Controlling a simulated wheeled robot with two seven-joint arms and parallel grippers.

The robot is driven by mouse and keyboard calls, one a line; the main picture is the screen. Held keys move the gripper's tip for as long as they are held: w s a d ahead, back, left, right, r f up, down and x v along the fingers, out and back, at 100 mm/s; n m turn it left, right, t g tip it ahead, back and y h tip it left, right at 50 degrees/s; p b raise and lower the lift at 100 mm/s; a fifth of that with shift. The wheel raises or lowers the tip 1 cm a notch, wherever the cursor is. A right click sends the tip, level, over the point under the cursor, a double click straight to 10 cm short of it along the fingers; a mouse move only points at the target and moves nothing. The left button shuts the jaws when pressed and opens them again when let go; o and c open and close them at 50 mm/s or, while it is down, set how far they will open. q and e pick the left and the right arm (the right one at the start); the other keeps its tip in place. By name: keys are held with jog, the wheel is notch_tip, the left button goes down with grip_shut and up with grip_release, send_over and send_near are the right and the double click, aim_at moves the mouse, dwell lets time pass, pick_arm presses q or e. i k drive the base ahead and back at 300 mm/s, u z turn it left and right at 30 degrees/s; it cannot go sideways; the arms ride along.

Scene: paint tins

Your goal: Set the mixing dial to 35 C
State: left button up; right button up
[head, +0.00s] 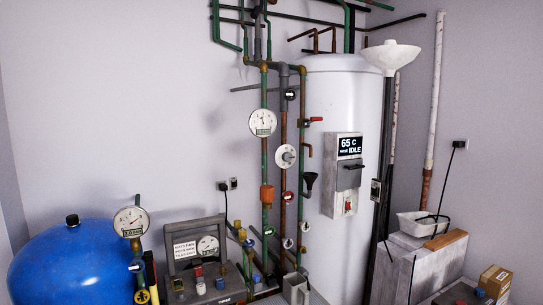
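A round white dial (286,156) with a grey knob at its centre sits on the brown pipe left of the white tank. It looks like the mixing dial, but its markings are too small to read. A control box (345,175) on the tank has a dark display (350,146) that reads 65 C and IDLE. Neither of my grippers shows in the head view.
A white tank (325,90) stands at the back. A round gauge (263,122) hangs on the green pipe, left of the dial. A blue vessel (70,265) fills the lower left, with another gauge (131,222) beside it. A grey block (425,265) stands right.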

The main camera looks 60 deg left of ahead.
aim_at(287, 157)
jog(key=u, duration=1.55)
jog(key=i, duration=0.25)
jog(key=u, duration=0.3)
